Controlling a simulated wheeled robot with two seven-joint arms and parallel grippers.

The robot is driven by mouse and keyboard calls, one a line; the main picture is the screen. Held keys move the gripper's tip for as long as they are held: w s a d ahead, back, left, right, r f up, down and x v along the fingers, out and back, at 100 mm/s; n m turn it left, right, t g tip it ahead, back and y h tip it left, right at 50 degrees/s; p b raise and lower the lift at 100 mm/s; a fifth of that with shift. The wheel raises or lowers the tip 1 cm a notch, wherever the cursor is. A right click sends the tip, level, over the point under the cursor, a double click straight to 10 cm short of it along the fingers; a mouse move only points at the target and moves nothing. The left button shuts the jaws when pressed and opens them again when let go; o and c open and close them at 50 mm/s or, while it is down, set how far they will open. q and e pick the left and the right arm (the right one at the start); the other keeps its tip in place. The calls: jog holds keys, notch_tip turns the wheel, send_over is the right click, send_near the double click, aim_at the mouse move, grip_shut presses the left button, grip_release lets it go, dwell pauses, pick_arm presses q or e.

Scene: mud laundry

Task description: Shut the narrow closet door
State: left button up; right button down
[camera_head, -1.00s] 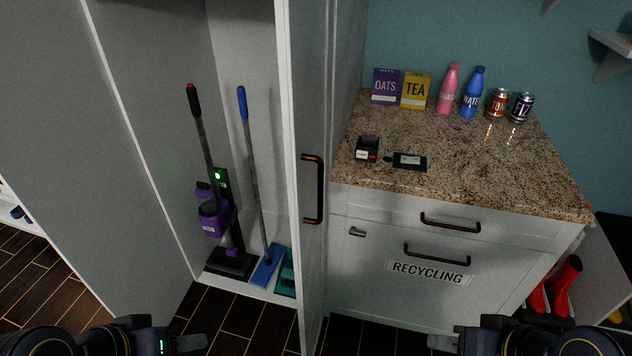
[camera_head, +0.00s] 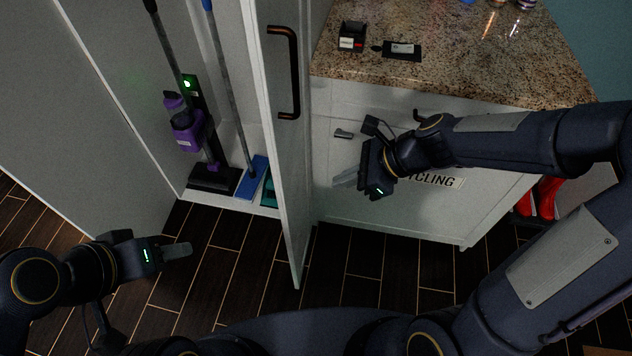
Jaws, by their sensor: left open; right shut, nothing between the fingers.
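The narrow closet door (camera_head: 284,160) is white and stands open, seen nearly edge-on, with a dark bar handle (camera_head: 285,73) on its right-hand face. The closet's inside (camera_head: 228,60) shows to its left. My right gripper (camera_head: 345,180) is shut and empty, to the right of the door and apart from it, in front of the counter cabinet and lower than the handle. My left gripper (camera_head: 188,250) is open and empty, low at the left over the floor, away from the door.
A purple vacuum (camera_head: 186,130) and a blue mop (camera_head: 252,176) stand inside the closet. A granite counter (camera_head: 460,60) with a small black box (camera_head: 352,36) stands at right. Red boots (camera_head: 546,196) are at far right. Dark wood floor (camera_head: 350,262) is clear before the door.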

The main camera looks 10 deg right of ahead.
aim_at(282, 195)
jog(key=b+x, duration=0.1)
jog(key=x, duration=0.2)
jog(key=a+r+b+x, duration=0.1)
jog(key=x, duration=0.3)
jog(key=b+x, duration=0.1)
jog(key=x, duration=0.3)
jog(key=shift+w+a+r, duration=0.15)
jog(key=shift+w+a, duration=0.05)
jog(key=shift+a, duration=0.2)
jog(key=shift+w+a, duration=0.15)
jog(key=shift+a, duration=0.3)
